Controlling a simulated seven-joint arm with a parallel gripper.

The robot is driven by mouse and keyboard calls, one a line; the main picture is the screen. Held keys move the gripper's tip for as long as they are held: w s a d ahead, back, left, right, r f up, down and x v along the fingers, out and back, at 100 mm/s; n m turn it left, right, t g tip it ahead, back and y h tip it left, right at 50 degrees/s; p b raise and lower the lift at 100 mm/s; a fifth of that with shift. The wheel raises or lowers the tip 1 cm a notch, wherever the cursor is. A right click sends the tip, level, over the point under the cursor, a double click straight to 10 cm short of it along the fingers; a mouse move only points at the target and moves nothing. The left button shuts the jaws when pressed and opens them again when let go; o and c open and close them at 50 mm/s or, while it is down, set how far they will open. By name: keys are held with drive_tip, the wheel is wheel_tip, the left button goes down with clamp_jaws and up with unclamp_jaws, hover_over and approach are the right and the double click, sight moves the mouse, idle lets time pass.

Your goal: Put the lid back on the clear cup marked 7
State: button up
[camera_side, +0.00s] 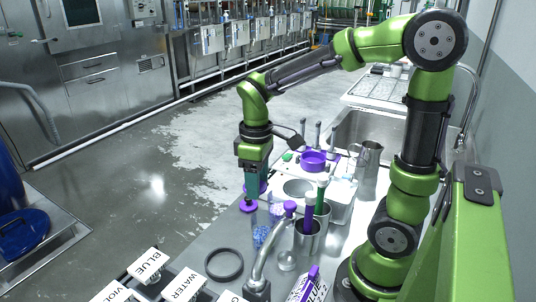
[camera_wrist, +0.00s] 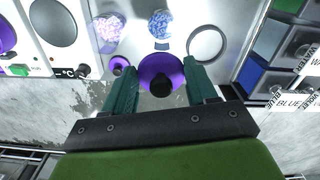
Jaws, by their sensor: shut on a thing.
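My gripper (camera_side: 250,196) is shut on a purple lid (camera_side: 248,207) with a dark knob and holds it above the counter's edge. In the wrist view the lid (camera_wrist: 152,68) sits between the two green fingers (camera_wrist: 160,86). A clear cup with blue contents (camera_side: 261,236) stands open to the right of and below the lid; it also shows in the wrist view (camera_wrist: 160,22), just beyond the lid. Another clear cup (camera_wrist: 108,28) with pink-violet contents stands beside it. I cannot read a 7 on either cup.
A dark ring (camera_side: 224,264) lies on the counter near the cups. Steel containers with purple and green handles (camera_side: 307,238), a bent metal tube (camera_side: 268,246) and labelled blocks (camera_side: 148,265) stand close by. A small purple piece (camera_wrist: 118,64) lies left of the lid.

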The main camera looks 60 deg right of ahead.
drive_tip(key=shift+s, duration=0.8)
drive_tip(key=shift+s+a+f, duration=0.1)
drive_tip(key=shift+s+f, duration=0.25)
drive_tip(key=shift+f, duration=0.15)
wheel_tip(320, 180, down, 6)
drive_tip(key=shift+f, duration=0.15)
idle(1.3)
drive_tip(key=o, duration=1.1)
drive_tip(key=shift+o, duration=0.4)
drive_tip(key=shift+o, duration=0.9)
